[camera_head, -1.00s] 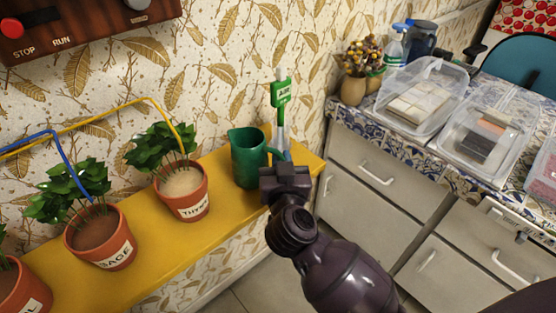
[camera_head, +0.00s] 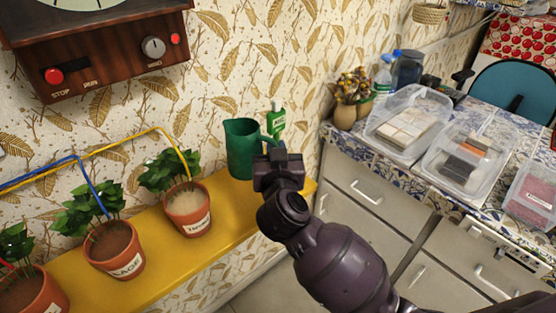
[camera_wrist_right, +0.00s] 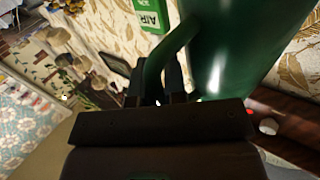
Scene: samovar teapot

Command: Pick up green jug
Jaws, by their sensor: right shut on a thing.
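The green jug (camera_head: 242,150) is at the right part of the yellow shelf in the head view, upright, with its handle to the right. My right gripper (camera_head: 268,150) is shut on the jug's handle. In the right wrist view the green jug (camera_wrist_right: 228,45) fills the upper right, and its handle runs down between the fingers of my right gripper (camera_wrist_right: 162,88). The jug's base appears slightly above the shelf surface, though the arm partly hides that spot. My left gripper does not show.
The yellow shelf (camera_head: 165,250) holds several potted herbs, one of them the thyme pot (camera_head: 188,212) left of the jug. A counter with clear boxes (camera_head: 408,118) is at the right. A brown control box (camera_head: 105,50) hangs upper left.

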